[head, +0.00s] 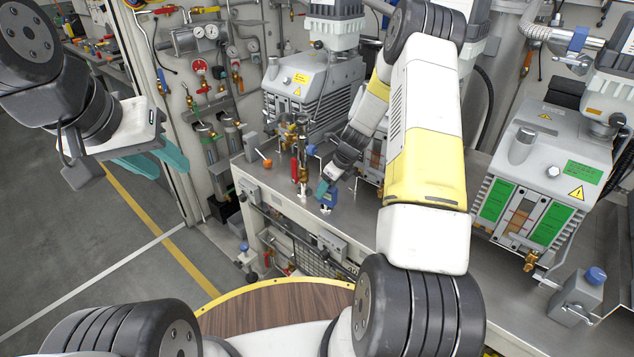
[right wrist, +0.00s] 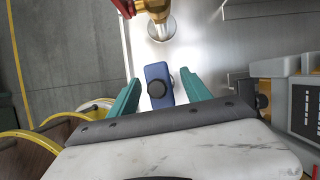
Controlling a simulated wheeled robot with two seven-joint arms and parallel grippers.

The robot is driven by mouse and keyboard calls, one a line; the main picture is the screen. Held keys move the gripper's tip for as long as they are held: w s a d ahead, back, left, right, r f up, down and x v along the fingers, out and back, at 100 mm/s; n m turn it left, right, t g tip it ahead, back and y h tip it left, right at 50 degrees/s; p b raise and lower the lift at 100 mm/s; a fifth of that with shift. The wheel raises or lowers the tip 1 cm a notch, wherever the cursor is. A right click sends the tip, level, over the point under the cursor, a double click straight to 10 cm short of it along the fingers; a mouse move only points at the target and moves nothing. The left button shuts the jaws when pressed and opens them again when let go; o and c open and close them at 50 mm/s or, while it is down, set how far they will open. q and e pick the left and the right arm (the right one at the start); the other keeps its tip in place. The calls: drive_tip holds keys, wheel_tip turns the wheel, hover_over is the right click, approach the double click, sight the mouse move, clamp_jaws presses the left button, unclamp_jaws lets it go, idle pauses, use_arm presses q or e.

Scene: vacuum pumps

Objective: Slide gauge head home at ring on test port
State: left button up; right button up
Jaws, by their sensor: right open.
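A small blue block with a round black knob, which looks like the gauge head (right wrist: 158,75), lies between the teal fingers of my right gripper (right wrist: 158,95) in the right wrist view. Gaps show on both sides, so the fingers are open around it. In the head view the blue part (head: 329,197) stands by the bench's near edge, beside my right gripper (head: 330,182). A brass fitting, apparently the test port (head: 303,178), rises just left of it. It also shows in the right wrist view (right wrist: 154,8), apart from the blue block. I cannot make out the ring. My left gripper (head: 165,165) is open and empty over the floor.
The steel bench (head: 372,225) has bare room right of the blue part. A grey pump (head: 305,85) stands behind; another pump (head: 555,165) stands at right. A red cylinder (head: 294,167) stands close left of the brass fitting. An orange-knobbed valve (head: 264,158) is further left.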

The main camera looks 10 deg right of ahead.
drive_tip(key=x, duration=0.3)
drive_tip(key=shift+f, duration=0.1)
drive_tip(key=shift+s, duration=0.1)
drive_tip(key=shift+c, duration=0.5)
clamp_jaws()
